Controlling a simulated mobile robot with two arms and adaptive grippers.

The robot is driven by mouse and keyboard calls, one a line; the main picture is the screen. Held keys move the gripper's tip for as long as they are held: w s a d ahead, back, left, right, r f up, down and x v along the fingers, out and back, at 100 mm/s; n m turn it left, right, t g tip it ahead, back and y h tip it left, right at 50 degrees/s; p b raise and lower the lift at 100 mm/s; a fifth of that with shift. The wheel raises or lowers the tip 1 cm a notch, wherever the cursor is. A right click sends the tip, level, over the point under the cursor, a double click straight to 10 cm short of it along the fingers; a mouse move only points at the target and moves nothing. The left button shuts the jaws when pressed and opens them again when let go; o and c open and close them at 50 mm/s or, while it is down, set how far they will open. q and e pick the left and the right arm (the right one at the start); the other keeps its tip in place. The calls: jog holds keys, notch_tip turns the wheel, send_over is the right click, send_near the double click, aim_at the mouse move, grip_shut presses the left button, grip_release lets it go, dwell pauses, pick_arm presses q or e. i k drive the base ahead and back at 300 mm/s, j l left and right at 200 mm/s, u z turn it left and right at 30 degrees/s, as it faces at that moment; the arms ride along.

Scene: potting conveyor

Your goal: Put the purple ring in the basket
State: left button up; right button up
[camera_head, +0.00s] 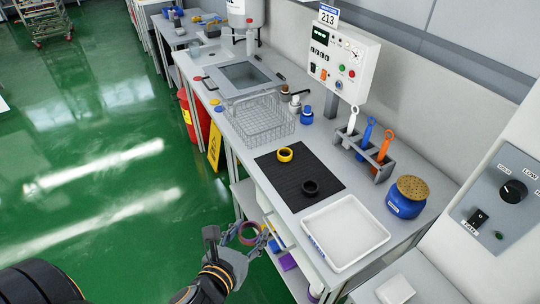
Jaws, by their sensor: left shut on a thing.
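My left gripper (243,243) is low in the picture, in front of the bench's front edge. It is shut on the purple ring (250,241), which is partly covered by the fingers. The wire basket (262,120) stands on the bench, farther back than the gripper and apart from it. The basket looks empty. My right gripper is out of view.
A black mat (283,184) carries a yellow ring (285,155) and a black ring (310,187). A white tray (345,232) lies nearer. A tool rack (378,166), a blue jar (408,197) and a control box (342,58) line the back. Shelves lie under the bench.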

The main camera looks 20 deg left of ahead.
aim_at(262, 127)
jog(key=u, duration=1.25)
jog(key=i+j+u, duration=0.15)
jog(key=u, duration=0.25)
jog(key=i+j+u, duration=0.15)
jog(key=u, duration=0.25)
jog(key=i+u, duration=0.2)
jog(key=u, duration=0.15)
jog(key=i+l+z, duration=0.1)
jog(key=i+z, duration=0.25)
jog(key=i, duration=0.5)
jog(key=i+j+z, duration=0.15)
jog(key=i+z, duration=0.15)
jog(key=i, duration=0.5)
jog(key=i+z, duration=0.3)
jog(key=i, duration=0.25)
jog(key=i+j+z, duration=0.1)
jog(key=i+z, duration=0.2)
jog(key=i, duration=0.3)
jog(key=i+j+z, duration=0.3)
jog(key=i, duration=0.25)
jog(key=i+z, duration=0.2)
jog(key=z, duration=0.2)
jog(key=i+z, duration=0.2)
jog(key=z, duration=0.25)
jog(key=i+z, duration=0.25)
jog(key=z, duration=0.15)
jog(key=i+j+z, duration=0.15)
jog(key=z, duration=3.05)
